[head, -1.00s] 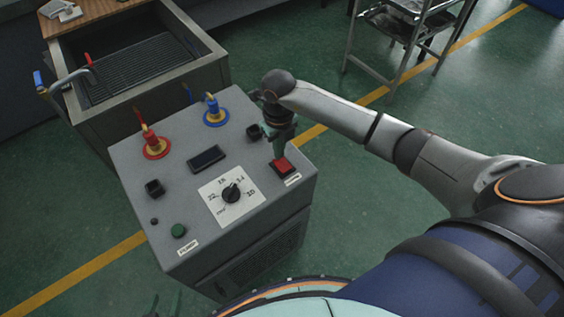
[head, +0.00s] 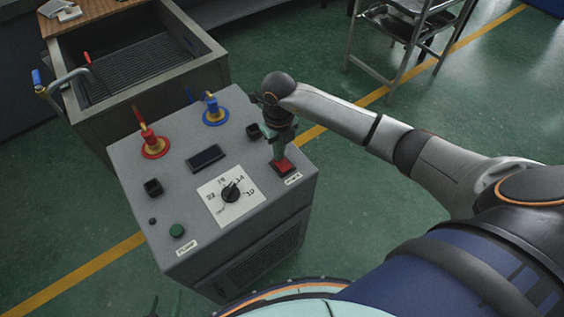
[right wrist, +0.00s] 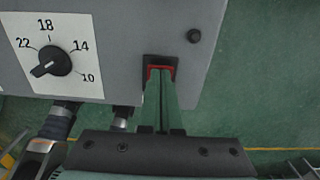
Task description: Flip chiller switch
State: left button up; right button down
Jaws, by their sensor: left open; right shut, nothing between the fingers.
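The chiller (head: 240,257) is a grey box with controls on its sloped top. Its red switch (head: 284,167) sits near the right edge of the top. It also shows in the right wrist view as a red rim in a dark frame (right wrist: 160,70), its middle hidden by my fingers. My right gripper (head: 279,158) is shut and empty, pointing down with its fingertips at the switch and seemingly touching it. Its green fingers are together in the right wrist view (right wrist: 160,80). My left gripper (head: 165,298) shows only partly at the bottom edge, open and away from the switch.
A metal basin (head: 205,75) stands behind. A metal rack (head: 400,35) stands back right. Green floor is open around.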

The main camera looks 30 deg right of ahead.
jog(key=shift+f+b, duration=0.3)
jog(key=shift+f, duration=0.15)
jog(key=shift+r, duration=0.2)
notch_tip(320, 180, up, 7)
jog(key=p, duration=0.5)
jog(key=shift+f+p, duration=0.1)
jog(key=shift+p, duration=0.25)
